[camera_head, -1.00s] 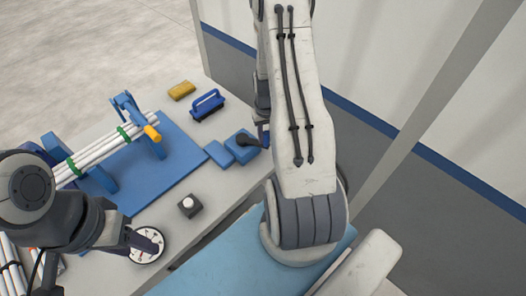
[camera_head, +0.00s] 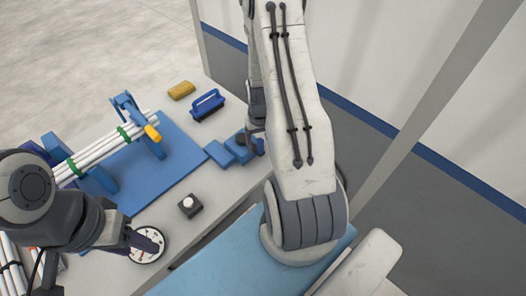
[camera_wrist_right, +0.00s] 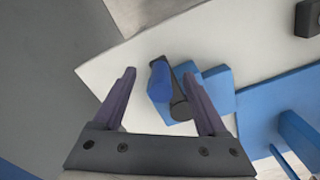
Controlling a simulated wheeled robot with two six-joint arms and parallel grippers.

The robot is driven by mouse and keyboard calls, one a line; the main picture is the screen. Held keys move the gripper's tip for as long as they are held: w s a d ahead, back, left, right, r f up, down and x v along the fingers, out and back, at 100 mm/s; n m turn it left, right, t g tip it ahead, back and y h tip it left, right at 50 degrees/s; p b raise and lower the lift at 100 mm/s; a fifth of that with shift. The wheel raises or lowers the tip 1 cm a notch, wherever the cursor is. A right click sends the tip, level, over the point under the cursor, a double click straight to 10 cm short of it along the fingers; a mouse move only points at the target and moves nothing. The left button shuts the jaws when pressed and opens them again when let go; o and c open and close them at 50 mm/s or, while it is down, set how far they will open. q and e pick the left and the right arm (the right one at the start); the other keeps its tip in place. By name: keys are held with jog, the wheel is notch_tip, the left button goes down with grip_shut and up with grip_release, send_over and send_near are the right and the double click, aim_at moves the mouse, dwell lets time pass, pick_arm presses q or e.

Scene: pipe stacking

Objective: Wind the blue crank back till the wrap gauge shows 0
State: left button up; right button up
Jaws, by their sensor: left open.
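The blue crank's grip (camera_wrist_right: 160,82) lies between the fingers of my right gripper (camera_wrist_right: 165,72) in the right wrist view, beside a dark cylindrical part. The fingers stand apart, with visible gaps to the grip. In the head view the blue crank box (camera_head: 238,151) is partly covered by my right gripper (camera_head: 252,141). The round white wrap gauge (camera_head: 147,256) is at the bench's front edge, partly hidden by my open left gripper (camera_head: 143,241). Its reading is too small to tell.
White pipes (camera_head: 100,151) with green bands rest in blue supports on a blue base plate (camera_head: 172,180). A black block with a white button (camera_head: 189,205) is in front. A blue-handled brush (camera_head: 207,104) and a yellow sponge (camera_head: 181,91) lie behind.

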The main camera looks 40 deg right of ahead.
notch_tip(320, 180, up, 9)
jog(key=p, duration=0.7)
jog(key=shift+r, duration=0.1)
